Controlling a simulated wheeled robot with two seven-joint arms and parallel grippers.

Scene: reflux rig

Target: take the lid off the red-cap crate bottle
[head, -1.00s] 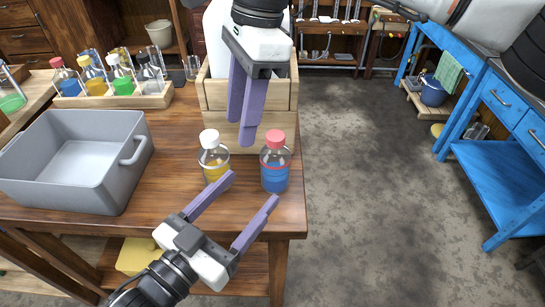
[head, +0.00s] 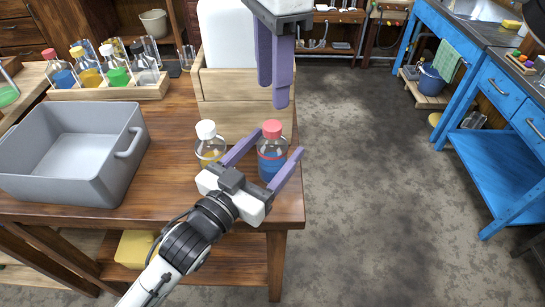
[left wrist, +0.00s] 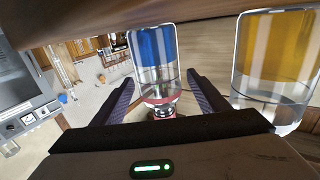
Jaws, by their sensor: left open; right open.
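A clear bottle with a red cap and blue liquid (head: 271,155) stands upright near the table's front right corner, its cap on. My left gripper (head: 279,140) is open, with one finger on each side of this bottle; I cannot tell whether they touch it. In the left wrist view the bottle (left wrist: 152,55) appears upside down between the fingers. My right gripper (head: 274,95) is open and empty, above and behind the bottle, in front of the wooden crate (head: 235,115). Another red-capped bottle with blue liquid (head: 62,75) stands in the rack at the back left.
A white-capped bottle with yellow liquid (head: 208,146) stands just left of my left gripper. A grey bin (head: 75,150) sits on the left of the wooden table. The wooden rack (head: 110,94) holds several bottles. The floor right of the table is open.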

